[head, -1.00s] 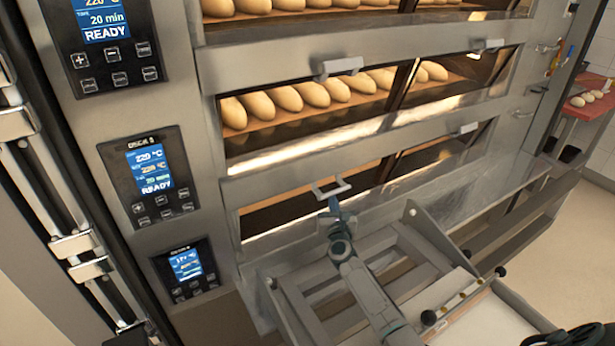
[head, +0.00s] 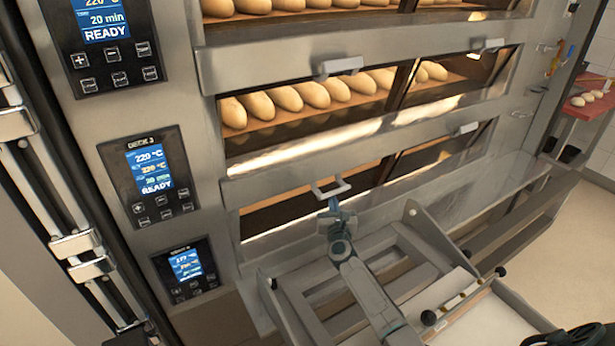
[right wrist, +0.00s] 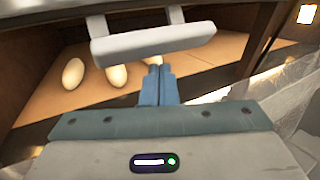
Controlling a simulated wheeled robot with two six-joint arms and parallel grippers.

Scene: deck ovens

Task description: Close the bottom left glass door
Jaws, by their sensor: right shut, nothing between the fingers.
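The bottom left glass door shows by its pale bar handle (head: 331,188) at the lowest deck. This handle sits lower in its opening than the bottom right handle (head: 468,128) does, so the door looks partly open; its exact angle is hard to tell. My right gripper (head: 334,204) is shut and empty, just below the handle in the head view. In the right wrist view its fingers (right wrist: 157,82) point towards the deck, with the handle (right wrist: 152,40) just above their tips. I cannot tell whether they touch the door. My left gripper is not in view.
Upper decks hold several loaves (head: 287,97) behind glass. Control panels (head: 153,177) line the left side. A grey slatted frame (head: 320,275) lies below the bottom deck, under my right arm. Pale loaves (right wrist: 73,73) lie inside the deck in the wrist view. Open floor is at right.

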